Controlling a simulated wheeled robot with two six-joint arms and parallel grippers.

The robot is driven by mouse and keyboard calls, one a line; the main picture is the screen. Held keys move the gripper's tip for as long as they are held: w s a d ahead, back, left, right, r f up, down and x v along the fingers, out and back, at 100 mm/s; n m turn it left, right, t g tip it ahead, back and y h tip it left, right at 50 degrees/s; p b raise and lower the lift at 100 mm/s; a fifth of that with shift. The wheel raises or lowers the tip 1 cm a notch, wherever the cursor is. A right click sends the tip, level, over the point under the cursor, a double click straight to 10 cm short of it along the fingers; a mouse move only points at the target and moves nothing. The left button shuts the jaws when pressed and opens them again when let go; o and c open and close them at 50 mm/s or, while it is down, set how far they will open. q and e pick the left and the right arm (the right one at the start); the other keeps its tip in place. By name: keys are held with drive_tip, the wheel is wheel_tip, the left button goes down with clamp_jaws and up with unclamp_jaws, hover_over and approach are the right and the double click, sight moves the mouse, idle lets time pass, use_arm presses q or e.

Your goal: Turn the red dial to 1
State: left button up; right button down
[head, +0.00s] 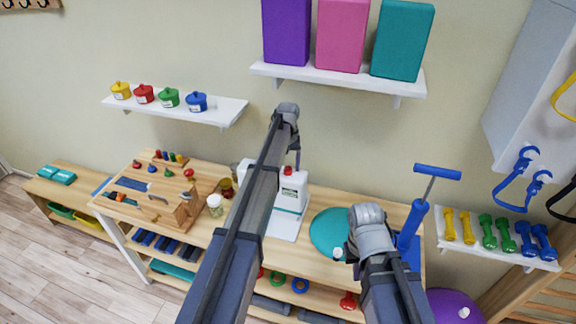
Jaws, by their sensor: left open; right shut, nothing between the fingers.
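A small red dial-like pot (144,94) with a white label stands on the left wall shelf, between a yellow one (121,91) and a green one (168,98). The number it is set to is too small to read. My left gripper (297,160) is open and empty, in front of the wall above the white device, well to the right of the red dial and apart from it. My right gripper (350,252) is shut and empty, low over the table by the teal dome, mostly hidden by its own arm.
A blue dial (196,102) ends the row on the white shelf (226,112). The wooden table (322,267) holds a white device (290,212), a teal dome (328,231), a blue pump (412,225) and small pegs. Purple, pink and teal blocks stand on an upper shelf (350,78).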

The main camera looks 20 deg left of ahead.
sight(288, 168)
use_arm(q)
wheel_tip(288, 168, up, 8)
drive_tip(key=p, duration=0.7)
drive_tip(key=shift+f, duration=0.25)
drive_tip(key=s+d+f+m+b, duration=0.2)
drive_tip(key=s+d+f+b, duration=0.3)
drive_tip(key=s, duration=0.7)
drive_tip(key=s+d+f+m+b, duration=0.2)
drive_tip(key=s+d+f+b, duration=0.3)
drive_tip(key=s, duration=0.7)
drive_tip(key=s+d+f+m+y+b, duration=0.1)
drive_tip(key=s+d+f+b, duration=0.5)
drive_tip(key=s, duration=0.6)
drive_tip(key=shift+d+m, duration=0.5)
drive_tip(key=shift+m, duration=0.3)
drive_tip(key=shift+s, duration=0.1)
